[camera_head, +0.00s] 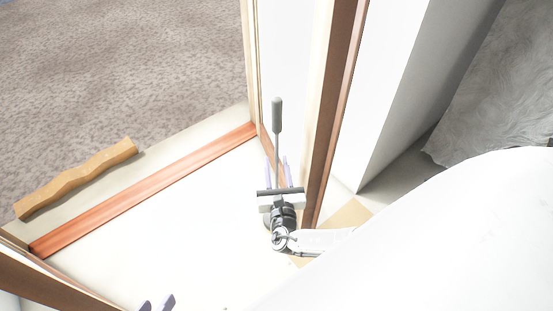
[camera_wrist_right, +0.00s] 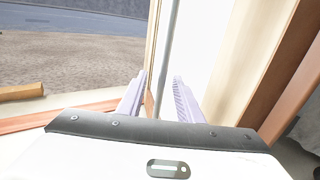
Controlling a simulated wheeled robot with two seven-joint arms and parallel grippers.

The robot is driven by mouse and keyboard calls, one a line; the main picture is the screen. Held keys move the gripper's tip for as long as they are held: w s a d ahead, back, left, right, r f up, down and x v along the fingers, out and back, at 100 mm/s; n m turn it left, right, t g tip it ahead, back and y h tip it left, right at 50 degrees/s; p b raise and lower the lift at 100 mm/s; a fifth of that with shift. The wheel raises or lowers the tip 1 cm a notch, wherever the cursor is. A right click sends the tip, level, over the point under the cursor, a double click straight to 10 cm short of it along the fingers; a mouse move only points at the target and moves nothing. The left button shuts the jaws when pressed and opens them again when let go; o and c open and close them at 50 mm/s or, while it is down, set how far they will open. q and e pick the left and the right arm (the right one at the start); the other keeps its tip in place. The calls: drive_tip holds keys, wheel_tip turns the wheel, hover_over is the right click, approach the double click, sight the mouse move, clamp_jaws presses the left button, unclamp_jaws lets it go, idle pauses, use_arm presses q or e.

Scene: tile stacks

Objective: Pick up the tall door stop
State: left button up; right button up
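The tall door stop (camera_head: 277,116) is a thin grey rod with a thicker dark grey top, standing about upright beside the white door panel. Its lower end is hidden behind my right gripper (camera_head: 279,172). In the right wrist view the rod (camera_wrist_right: 172,45) shows between the two pale purple fingers (camera_wrist_right: 158,98), with gaps on both sides. The right gripper is open; I cannot tell whether the rod is within finger reach. My left gripper (camera_head: 156,304) shows only its fingertips at the bottom edge, apart and with nothing seen between them.
A brown door frame post (camera_head: 332,110) stands close to the right of my right gripper. A reddish threshold strip (camera_head: 140,190) crosses the floor. A wavy wooden piece (camera_head: 76,179) lies beyond it, at the carpet's edge. The pale floor (camera_head: 170,235) left of my right gripper is clear.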

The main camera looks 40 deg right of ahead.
drive_tip(key=b+x, duration=0.1)
drive_tip(key=x, duration=0.3)
drive_tip(key=shift+s+d+f+b, duration=0.1)
drive_tip(key=shift+f+b, duration=0.1)
drive_tip(key=shift+b, duration=0.15)
drive_tip(key=shift+w+d+r, duration=0.1)
drive_tip(key=shift+w+d, duration=0.1)
drive_tip(key=shift+w, duration=0.2)
clamp_jaws()
use_arm(q)
drive_tip(key=shift+w+d+r+t+h, duration=0.25)
drive_tip(key=shift+d+r+t+h, duration=0.25)
drive_tip(key=shift+r, duration=0.3)
drive_tip(key=shift+d, duration=0.1)
use_arm(e)
drive_tip(key=shift+w+r, duration=0.1)
drive_tip(key=shift+r, duration=0.1)
